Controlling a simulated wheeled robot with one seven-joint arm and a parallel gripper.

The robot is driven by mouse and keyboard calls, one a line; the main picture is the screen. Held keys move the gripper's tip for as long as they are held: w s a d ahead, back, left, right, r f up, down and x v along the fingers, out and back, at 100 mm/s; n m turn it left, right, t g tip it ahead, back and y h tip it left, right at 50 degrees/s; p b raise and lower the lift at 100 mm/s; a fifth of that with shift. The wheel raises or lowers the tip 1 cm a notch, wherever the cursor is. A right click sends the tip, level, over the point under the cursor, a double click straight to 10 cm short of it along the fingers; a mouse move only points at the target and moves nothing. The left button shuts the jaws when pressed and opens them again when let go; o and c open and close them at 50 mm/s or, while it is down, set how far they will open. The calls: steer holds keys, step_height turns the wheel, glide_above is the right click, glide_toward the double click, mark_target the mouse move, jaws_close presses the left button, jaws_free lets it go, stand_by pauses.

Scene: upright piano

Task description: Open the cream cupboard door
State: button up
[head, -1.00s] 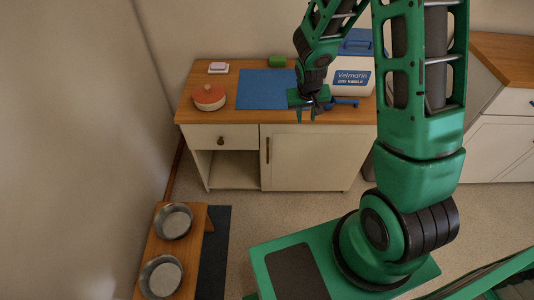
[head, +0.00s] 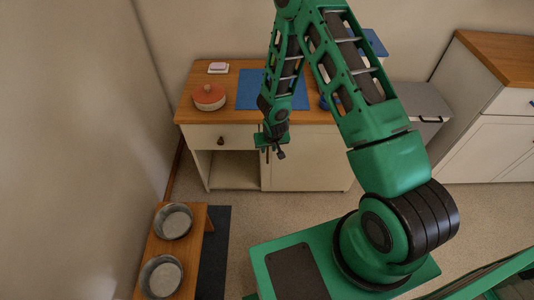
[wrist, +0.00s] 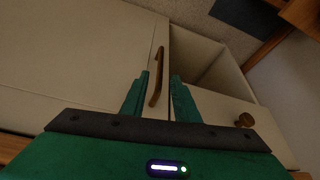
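The cream cupboard door (head: 310,162) is closed, on the right of the cabinet's front below the wooden top. Its brass-brown vertical bar handle (wrist: 156,76) shows in the wrist view between my gripper's two green fingers. My gripper (head: 270,153) is in front of the door's upper left edge and hides the handle in the head view. In the wrist view my gripper (wrist: 157,95) is open, with a finger on each side of the handle's line and gaps visible. I cannot tell how far the fingertips are from the door.
An open cubby (head: 234,168) lies left of the door, under a drawer (head: 240,135) with a round knob (wrist: 244,120). A red-lidded pot (head: 209,97) and a blue mat are on top. A low bench (head: 190,255) with metal bowls stands front left. Floor before the door is clear.

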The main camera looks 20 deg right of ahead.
mark_target(268, 152)
steer(key=x, duration=0.6)
steer(key=shift+w+f, duration=0.15)
steer(key=shift+f, duration=0.15)
jaws_close()
